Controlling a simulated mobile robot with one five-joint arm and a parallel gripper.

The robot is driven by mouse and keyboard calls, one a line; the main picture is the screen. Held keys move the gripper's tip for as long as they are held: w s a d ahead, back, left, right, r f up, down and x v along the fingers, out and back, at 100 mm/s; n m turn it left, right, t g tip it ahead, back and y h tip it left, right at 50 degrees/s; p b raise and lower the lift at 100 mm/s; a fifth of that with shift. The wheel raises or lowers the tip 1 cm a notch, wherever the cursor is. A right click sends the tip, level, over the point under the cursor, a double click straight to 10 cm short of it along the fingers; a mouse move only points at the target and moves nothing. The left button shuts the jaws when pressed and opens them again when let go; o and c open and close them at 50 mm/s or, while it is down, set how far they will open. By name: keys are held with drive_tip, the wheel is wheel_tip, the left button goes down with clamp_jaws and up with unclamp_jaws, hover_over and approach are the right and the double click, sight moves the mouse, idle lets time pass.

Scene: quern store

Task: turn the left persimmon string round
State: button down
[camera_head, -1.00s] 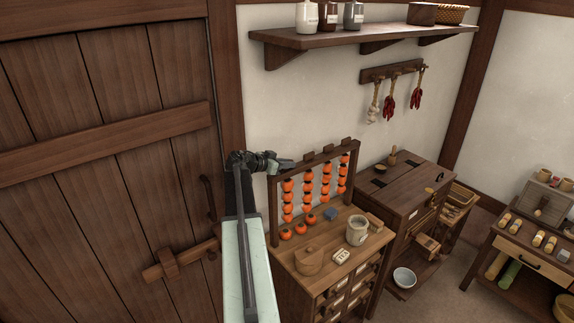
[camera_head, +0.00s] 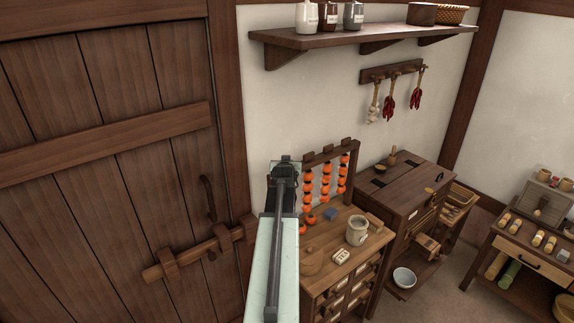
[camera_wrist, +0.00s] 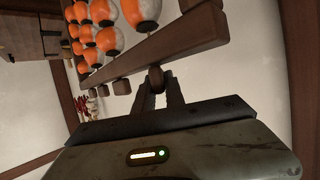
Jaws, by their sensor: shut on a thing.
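The persimmon rack (camera_head: 323,153) stands on a chest at the wall, with strings of orange persimmons hanging from its top bar. In the head view my arm hides its left end, the left string and my gripper. In the wrist view my gripper (camera_wrist: 159,90) is shut on a round dark wooden knob (camera_wrist: 156,76) at the rack's bar (camera_wrist: 165,42). The nearest string (camera_wrist: 139,12), at the held end, shows persimmons part orange and part pale. Farther strings (camera_wrist: 106,38) also show orange and pale sides. The string below the knob is partly out of frame.
Other wooden tabs (camera_wrist: 122,86) stand along the bar close to my gripper. A plank door (camera_head: 110,130) is at left. A shelf (camera_head: 360,38) hangs above.

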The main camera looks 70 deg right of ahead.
drive_tip(key=n+t+y, duration=0.1)
drive_tip(key=n+t, duration=0.1)
drive_tip(key=n+t+y, duration=0.1)
drive_tip(key=n+t, duration=0.1)
drive_tip(key=t, duration=0.1)
drive_tip(key=shift+s+d+n+y, duration=0.1)
drive_tip(key=shift+d+n+y, duration=0.05)
drive_tip(key=shift+n+y, duration=0.25)
drive_tip(key=n+t+y, duration=0.3)
drive_tip(key=n+y, duration=0.1)
drive_tip(key=shift+d+n, duration=0.1)
drive_tip(key=shift+n, duration=0.2)
drive_tip(key=n+t+y, duration=0.1)
drive_tip(key=n+y, duration=0.3)
drive_tip(key=y, duration=0.1)
drive_tip(key=shift+f, duration=0.1)
drive_tip(key=shift+a+n+y, duration=0.15)
drive_tip(key=shift+n+y, duration=0.65)
drive_tip(key=shift+y, duration=0.1)
drive_tip(key=shift+a+n+y, duration=0.1)
drive_tip(key=shift+n+y, duration=0.7)
drive_tip(key=shift+y, duration=0.1)
drive_tip(key=shift+a, duration=0.1)
drive_tip(key=c, duration=1.4)
unclamp_jaws()
